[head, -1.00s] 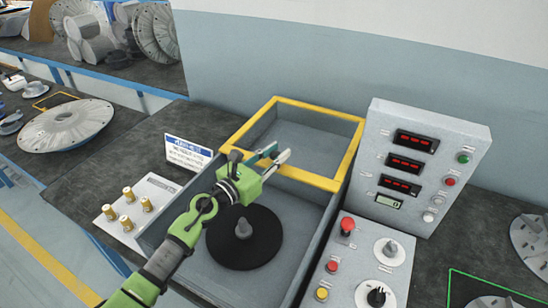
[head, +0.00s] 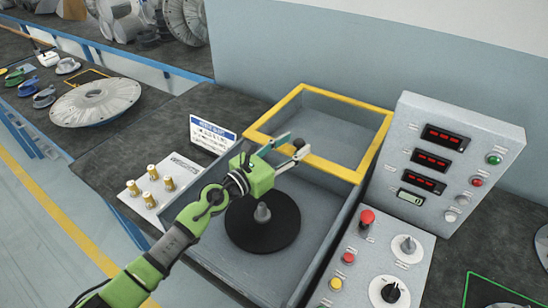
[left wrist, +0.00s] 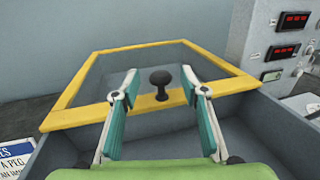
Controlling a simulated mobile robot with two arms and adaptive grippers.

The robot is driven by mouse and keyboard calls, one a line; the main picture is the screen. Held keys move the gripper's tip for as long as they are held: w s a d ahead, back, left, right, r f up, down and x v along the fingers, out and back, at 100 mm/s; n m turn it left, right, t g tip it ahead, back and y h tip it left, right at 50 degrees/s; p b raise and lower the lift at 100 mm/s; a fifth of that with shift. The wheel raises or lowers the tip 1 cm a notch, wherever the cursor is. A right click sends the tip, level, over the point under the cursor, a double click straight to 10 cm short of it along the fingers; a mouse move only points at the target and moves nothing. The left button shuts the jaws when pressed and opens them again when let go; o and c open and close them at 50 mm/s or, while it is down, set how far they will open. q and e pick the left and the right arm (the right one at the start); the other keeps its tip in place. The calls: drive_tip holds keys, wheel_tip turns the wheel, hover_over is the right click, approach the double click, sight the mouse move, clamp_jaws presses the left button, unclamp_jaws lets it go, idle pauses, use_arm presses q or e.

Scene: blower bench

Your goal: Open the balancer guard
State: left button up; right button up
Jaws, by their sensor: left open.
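The balancer guard (head: 375,157) is a yellow-framed clear panel over the rear part of a grey open-topped housing. Its dark round knob (left wrist: 161,79) stands on the front yellow bar in the left wrist view, and it also shows in the head view (head: 299,143). My left gripper (head: 291,146) is open at the front bar. In the left wrist view its two fingers (left wrist: 160,88) stand on either side of the knob with a gap at each side. My right gripper is in neither view.
A black disc with a grey spindle (head: 262,213) lies uncovered in the housing, below my left gripper. A control box (head: 450,140) with red displays stands to the right, and a button panel (head: 378,250) in front. Brass pegs (head: 152,172) and a sign (head: 212,134) are at left.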

use_arm(q)
drive_tip(key=v, duration=0.9)
drive_tip(key=shift+r, duration=0.1)
